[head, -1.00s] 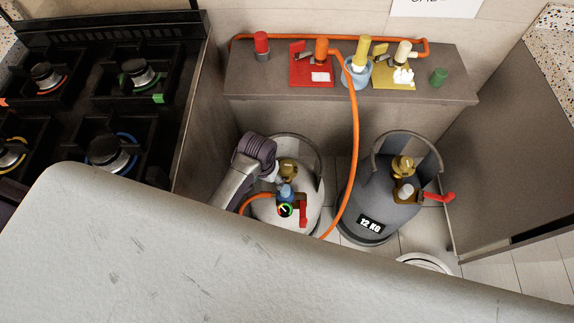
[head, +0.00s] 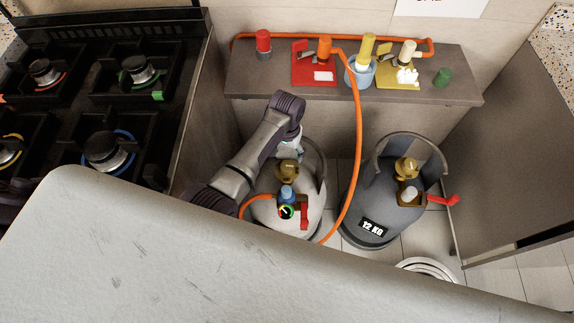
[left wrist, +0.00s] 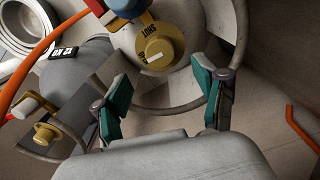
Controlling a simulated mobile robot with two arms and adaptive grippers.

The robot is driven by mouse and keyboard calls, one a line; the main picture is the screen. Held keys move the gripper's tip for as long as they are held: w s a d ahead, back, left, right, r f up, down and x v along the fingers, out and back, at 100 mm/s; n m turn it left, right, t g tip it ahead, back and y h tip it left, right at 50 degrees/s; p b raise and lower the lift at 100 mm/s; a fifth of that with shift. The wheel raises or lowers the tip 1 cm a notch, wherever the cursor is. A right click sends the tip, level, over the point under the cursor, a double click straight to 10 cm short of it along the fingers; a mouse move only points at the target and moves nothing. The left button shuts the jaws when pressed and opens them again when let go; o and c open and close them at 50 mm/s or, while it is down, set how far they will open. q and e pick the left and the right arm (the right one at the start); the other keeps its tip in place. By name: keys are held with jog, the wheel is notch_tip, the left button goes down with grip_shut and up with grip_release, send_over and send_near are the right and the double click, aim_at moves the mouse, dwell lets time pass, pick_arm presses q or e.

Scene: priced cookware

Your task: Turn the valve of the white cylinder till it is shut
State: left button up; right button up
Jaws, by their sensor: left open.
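The white cylinder (head: 262,216) stands on the floor inside its round guard. Its round brass valve knob (head: 287,170) is on top, behind a blue-capped fitting (head: 286,192) with a gauge and red lever. The knob also shows in the left wrist view (left wrist: 160,48), with the word SHUT on the brass beside it and a pale mark on its face. My left gripper (left wrist: 157,92) is open and empty, its two green-padded fingers apart, with the knob beyond them. In the head view the gripper is mostly hidden by its arm, just behind the knob. My right gripper is not in view.
A grey 12 KG cylinder (head: 377,205) with its own brass valve stands to the right. An orange hose (head: 358,130) hangs between the cylinders. A shelf (head: 300,90) with several fittings is behind. The counter (head: 250,270) fills the front; a stove (head: 90,100) is left.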

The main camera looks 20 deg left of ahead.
aim_at(287, 166)
pick_arm(q)
notch_tip(287, 166, down, 8)
jog(key=shift+r+b, duration=0.1)
jog(key=shift+b, duration=0.8)
jog(key=shift+c, duration=0.3)
jog(key=c, duration=1.1)
